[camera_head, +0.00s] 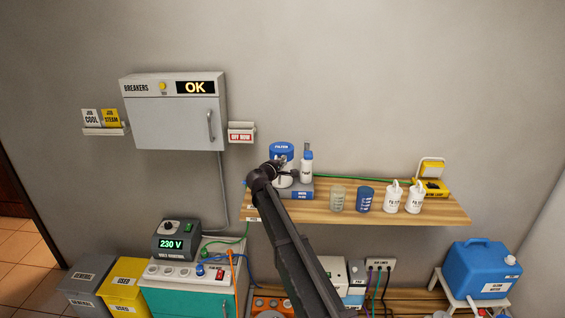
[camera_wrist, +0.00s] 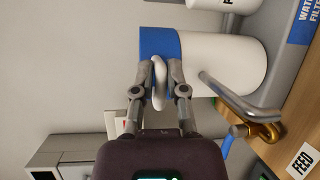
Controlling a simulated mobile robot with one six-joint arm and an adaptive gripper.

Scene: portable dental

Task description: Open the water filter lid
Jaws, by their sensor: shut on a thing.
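The water filter stands at the left end of the wooden shelf, with a blue lid (camera_head: 282,147) on a white body, partly hidden by my arm. In the wrist view the blue lid (camera_wrist: 155,42) meets the white body (camera_wrist: 235,60) with no visible gap. A pale loop handle (camera_wrist: 159,96) sticks out at the lid. My gripper (camera_wrist: 160,68) is shut on this handle, with one finger on each side of it. In the head view my gripper (camera_head: 283,171) is in front of the filter and its fingertips are hard to make out.
A metal spout (camera_wrist: 238,100) juts out beside my right finger. On the shelf (camera_head: 320,212), a white bottle (camera_head: 306,168) stands close right of the filter. A clear cup (camera_head: 337,199), a blue cup (camera_head: 365,198) and two white bottles (camera_head: 403,198) stand further right.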

